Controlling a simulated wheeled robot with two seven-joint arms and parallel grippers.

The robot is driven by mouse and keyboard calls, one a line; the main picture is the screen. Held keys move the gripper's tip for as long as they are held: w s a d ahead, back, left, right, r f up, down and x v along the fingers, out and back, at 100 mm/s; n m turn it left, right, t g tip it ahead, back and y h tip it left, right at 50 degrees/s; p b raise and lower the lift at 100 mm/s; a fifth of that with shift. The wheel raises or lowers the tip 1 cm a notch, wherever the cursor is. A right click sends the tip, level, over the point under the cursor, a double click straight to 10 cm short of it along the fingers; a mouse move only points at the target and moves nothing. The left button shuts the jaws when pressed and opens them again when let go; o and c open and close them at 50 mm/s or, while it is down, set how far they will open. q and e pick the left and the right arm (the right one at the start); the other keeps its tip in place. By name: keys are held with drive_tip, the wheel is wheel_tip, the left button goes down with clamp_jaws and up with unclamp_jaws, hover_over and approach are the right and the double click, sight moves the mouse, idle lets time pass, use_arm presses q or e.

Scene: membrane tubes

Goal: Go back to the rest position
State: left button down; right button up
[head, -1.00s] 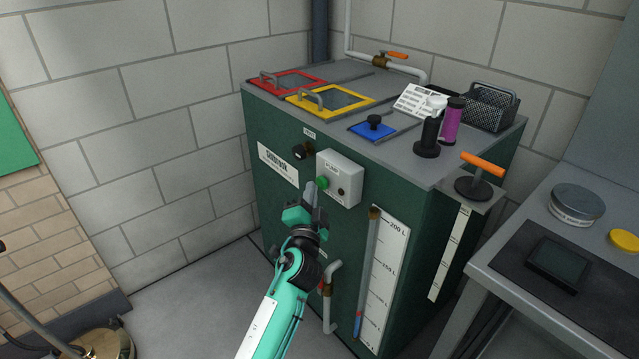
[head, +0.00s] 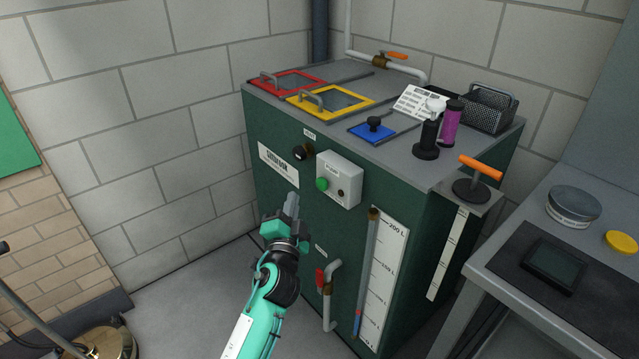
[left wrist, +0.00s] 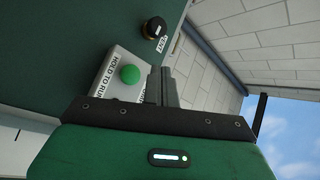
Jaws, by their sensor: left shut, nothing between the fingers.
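My left gripper (head: 291,208) is shut and empty, in front of the green tank cabinet (head: 262,185), below and to the left of the grey pump box (head: 341,180). In the head view it appears apart from the box and its green button (head: 322,184). In the left wrist view the shut fingers (left wrist: 161,86) point towards the cabinet side, with the green button (left wrist: 129,74) just to their left and a black vent knob (left wrist: 154,28) above. My right gripper is in neither view.
The cabinet top carries red (head: 290,82), yellow (head: 332,101) and blue (head: 372,130) lids. A red-handled tap (head: 321,278) and a sight tube (head: 366,270) sit on its front. A bench (head: 560,315) stands at right. Open floor lies at left.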

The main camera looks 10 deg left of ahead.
use_arm(q)
drive_tip(key=shift+s, duration=0.1)
